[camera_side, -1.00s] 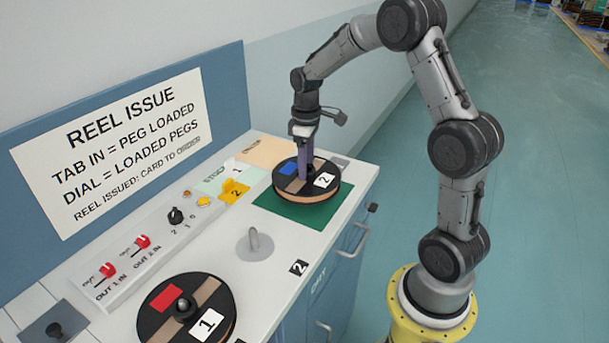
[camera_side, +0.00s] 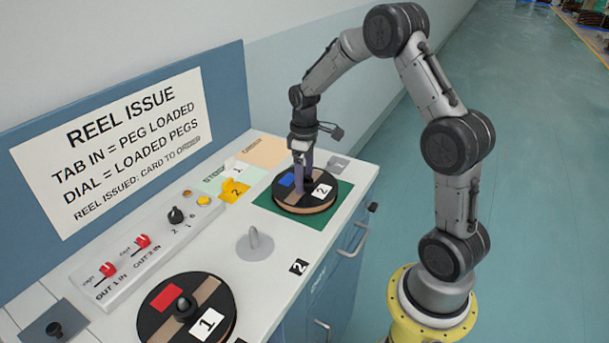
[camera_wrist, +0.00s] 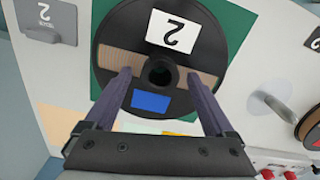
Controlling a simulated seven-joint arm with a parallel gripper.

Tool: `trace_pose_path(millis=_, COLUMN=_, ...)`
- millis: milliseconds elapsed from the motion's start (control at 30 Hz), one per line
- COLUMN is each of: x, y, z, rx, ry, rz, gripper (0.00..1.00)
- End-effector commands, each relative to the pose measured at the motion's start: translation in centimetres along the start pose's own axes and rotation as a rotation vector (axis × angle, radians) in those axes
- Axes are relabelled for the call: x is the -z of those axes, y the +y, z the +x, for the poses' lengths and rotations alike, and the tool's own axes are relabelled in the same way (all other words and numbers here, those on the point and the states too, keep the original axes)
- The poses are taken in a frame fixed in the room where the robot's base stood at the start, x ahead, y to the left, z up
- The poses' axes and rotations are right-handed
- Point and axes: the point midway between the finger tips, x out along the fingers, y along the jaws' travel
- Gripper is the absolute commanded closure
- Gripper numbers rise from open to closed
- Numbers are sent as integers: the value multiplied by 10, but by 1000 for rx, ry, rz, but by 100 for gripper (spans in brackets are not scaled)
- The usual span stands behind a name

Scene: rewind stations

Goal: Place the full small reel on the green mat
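A black reel (camera_side: 320,203) with a blue label and a white "2" card rests on the green mat (camera_side: 341,194). In the wrist view, this reel (camera_wrist: 122,30) shows a tan wound band and a dark centre hub with a hole. The mat's green (camera_wrist: 234,35) shows behind it. My gripper (camera_side: 303,189) is low over the reel's middle. In the wrist view, its fingers (camera_wrist: 157,74) stand apart on either side of the hub, with gaps to it. Another black reel (camera_side: 222,297), with a red label and "1" card, sits on a peg at the front.
A bare grey peg on a round base (camera_side: 254,246) stands between the two reels, near a "2" tag (camera_side: 299,267). A control box (camera_side: 150,250) with red switches and a dial runs along the back. White and yellow cards (camera_side: 234,190) stand behind the mat.

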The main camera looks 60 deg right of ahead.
Motion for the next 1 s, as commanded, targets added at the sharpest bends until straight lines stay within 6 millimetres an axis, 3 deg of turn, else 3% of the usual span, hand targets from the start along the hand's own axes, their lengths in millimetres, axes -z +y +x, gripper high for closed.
trace_pose_path(millis=367, x=1, y=0, z=-10, rx=-2, ry=3, rz=0, gripper=12)
trace_pose_path(millis=800, x=1, y=0, z=-93, rx=-3, ry=4, rz=0, gripper=12)
trace_pose_path(millis=1000, x=0, y=0, z=-117, rx=-1, ry=2, rz=0, gripper=12)
